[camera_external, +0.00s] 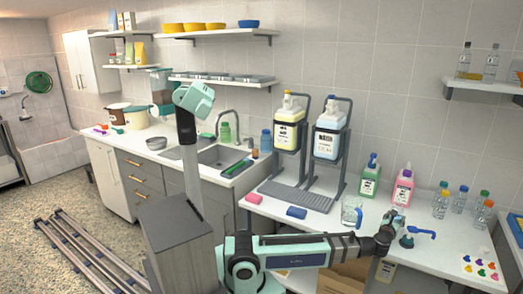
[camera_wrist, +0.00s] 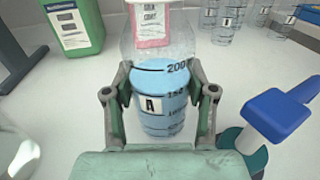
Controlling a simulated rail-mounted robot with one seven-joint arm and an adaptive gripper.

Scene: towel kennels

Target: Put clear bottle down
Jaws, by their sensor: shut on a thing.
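In the wrist view a clear bottle (camera_wrist: 160,101) with blue liquid, black volume marks and a label "A" stands between the two fingers of my gripper (camera_wrist: 160,103). The fingers are shut on its sides. The bottle looks about upright over the white counter; whether its base touches the counter I cannot tell. In the external view my gripper (camera_external: 387,232) is low over the counter (camera_external: 335,226), and the bottle is mostly hidden behind it. A pink label shows behind or through the bottle's upper part.
A clear jug (camera_external: 351,213) stands left of my gripper, a teal vessel with a blue handle (camera_external: 421,232) right. Several capped clear bottles (camera_external: 459,203) stand back right. Bare counter lies between the vessel and these bottles.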

